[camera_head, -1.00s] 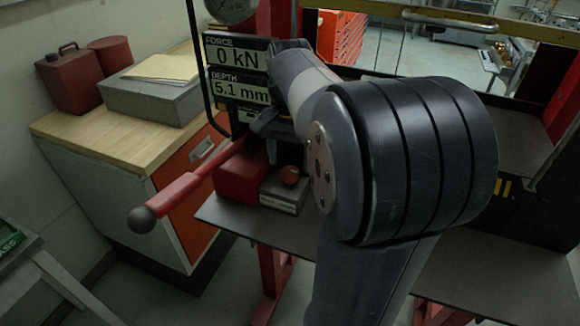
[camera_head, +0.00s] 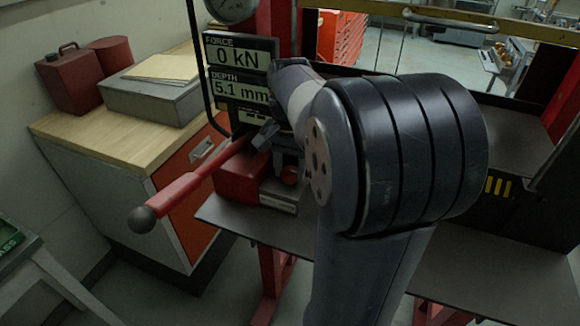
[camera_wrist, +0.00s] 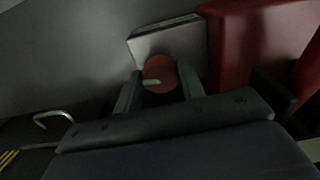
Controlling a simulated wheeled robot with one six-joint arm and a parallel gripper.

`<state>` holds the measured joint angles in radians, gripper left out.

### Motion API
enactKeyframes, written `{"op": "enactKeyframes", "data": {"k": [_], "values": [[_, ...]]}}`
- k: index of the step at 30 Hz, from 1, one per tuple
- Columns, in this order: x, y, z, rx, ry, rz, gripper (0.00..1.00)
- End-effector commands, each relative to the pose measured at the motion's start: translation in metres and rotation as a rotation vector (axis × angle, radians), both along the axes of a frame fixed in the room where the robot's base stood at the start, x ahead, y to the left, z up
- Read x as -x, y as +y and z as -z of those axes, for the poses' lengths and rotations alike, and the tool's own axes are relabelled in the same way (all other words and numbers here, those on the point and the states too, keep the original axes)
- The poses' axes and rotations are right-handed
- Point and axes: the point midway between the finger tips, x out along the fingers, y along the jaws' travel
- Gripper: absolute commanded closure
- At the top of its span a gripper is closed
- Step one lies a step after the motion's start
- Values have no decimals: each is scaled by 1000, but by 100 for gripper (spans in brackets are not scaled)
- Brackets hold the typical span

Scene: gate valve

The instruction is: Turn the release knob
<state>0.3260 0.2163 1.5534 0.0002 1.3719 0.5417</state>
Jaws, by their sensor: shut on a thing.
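The release knob is a small round red knob with a pale mark, on the front of a grey block. In the wrist view the knob (camera_wrist: 158,70) sits between the two fingers of my gripper (camera_wrist: 160,80), which is shut on it. In the head view the knob (camera_head: 289,176) is partly covered by my gripper and arm. The grey block (camera_wrist: 165,40) with a light edge lies behind the knob in the wrist view.
A red lever (camera_head: 185,187) with a dark ball end sticks out left of the knob. The red jack body (camera_head: 240,180) stands beside the block. Display panels (camera_head: 240,70) reading 0 kN and 5.1 mm are above. A wooden-topped cabinet (camera_head: 90,130) stands at left.

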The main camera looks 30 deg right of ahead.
Motion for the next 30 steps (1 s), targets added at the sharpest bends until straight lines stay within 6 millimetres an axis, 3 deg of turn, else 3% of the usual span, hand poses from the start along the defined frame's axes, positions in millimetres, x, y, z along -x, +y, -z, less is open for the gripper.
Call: {"op": "enactKeyframes", "data": {"k": [4, 14, 23, 24, 30], "values": [[0, 0, 0, 0, 0, 0, 85], [0, 0, -1, 1, 1, -123, 85], [0, 0, 0, 1, -1, -134, 85], [0, 0, 0, 1, -1, -134, 59], [0, 0, 0, 1, -1, -133, 43]]}}
